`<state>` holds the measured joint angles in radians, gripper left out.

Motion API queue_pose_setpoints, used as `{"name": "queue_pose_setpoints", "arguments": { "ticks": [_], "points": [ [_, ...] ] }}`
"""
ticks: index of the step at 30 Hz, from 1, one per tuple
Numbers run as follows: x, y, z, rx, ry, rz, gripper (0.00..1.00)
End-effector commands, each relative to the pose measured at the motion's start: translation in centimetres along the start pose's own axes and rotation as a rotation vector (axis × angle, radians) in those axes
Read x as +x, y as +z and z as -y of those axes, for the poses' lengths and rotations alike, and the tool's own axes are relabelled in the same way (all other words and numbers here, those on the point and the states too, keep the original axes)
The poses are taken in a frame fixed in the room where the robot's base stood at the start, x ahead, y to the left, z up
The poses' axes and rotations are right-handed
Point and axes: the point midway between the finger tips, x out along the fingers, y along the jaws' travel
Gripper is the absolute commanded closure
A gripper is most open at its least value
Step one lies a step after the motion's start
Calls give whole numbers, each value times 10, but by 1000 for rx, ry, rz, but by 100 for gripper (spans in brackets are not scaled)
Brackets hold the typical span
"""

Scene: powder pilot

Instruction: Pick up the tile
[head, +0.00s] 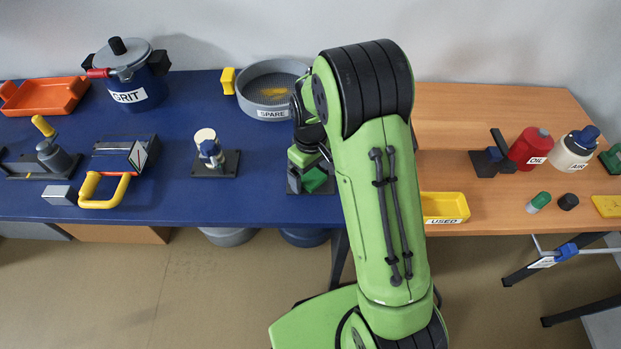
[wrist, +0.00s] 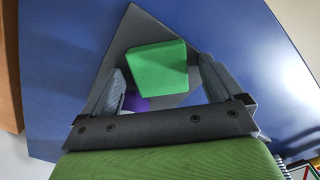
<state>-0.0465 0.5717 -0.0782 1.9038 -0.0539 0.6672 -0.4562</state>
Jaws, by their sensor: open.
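A bright green block (wrist: 156,68), which I take to be the tile, shows in the wrist view over a dark grey plate (wrist: 150,22). A small purple part (wrist: 136,102) shows below it, partly hidden. My gripper (wrist: 162,70) is open, with one finger on each side of the green block. Gaps show between the fingers and the block, and I cannot tell how far its depth lies between them. In the head view the green block (head: 315,179) shows at the blue table's right end, beside my arm, which hides much of the gripper.
The blue table (head: 250,200) also bears a post on a dark base (head: 213,163), a grey sieve (head: 272,85) and a GRIT pot (head: 130,80). The wooden table (head: 450,120) on the right holds a yellow USED tray (head: 445,207) and an OIL bottle (head: 530,148).

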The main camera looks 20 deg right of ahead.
Motion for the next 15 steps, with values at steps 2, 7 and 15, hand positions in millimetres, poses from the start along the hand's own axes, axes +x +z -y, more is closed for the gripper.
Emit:
{"name": "queue_pose_setpoints", "arguments": {
  "ticks": [2, 7, 15],
  "points": [
    [-1, 0, 0, 0, 0, 0, 9],
    [-2, 0, 0, 0, 0, 0, 36],
    [-2, 0, 0, 0, 0, -1, 75]
  ]
}}
